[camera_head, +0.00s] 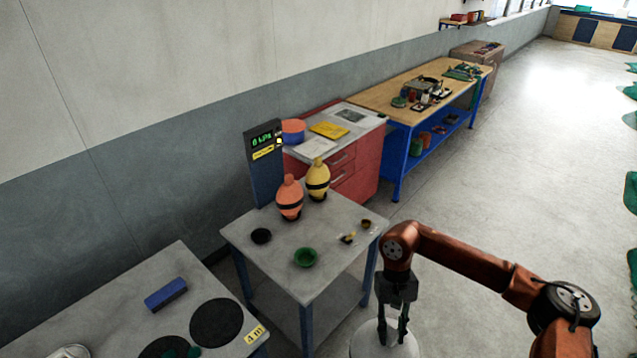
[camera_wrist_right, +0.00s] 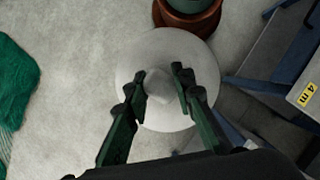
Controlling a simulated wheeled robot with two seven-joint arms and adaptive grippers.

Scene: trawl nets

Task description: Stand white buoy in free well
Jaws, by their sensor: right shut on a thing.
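The white buoy (camera_head: 372,343) is below my right gripper (camera_head: 393,338) at the bottom of the head view, in front of the small grey table. In the right wrist view, my right gripper (camera_wrist_right: 158,88) is shut on the small knob at the top of the round white buoy (camera_wrist_right: 167,50). The buoy's underside is hidden. An orange buoy (camera_head: 290,199) and a yellow buoy (camera_head: 317,180) stand upright at the back of the small table (camera_head: 335,222). A dark round spot (camera_head: 261,236) at its left looks empty; I cannot tell its depth. My left gripper is out of view.
A left table (camera_head: 110,312) carries a blue block (camera_head: 166,294) and dark discs (camera_head: 216,322). Open floor lies to the right.

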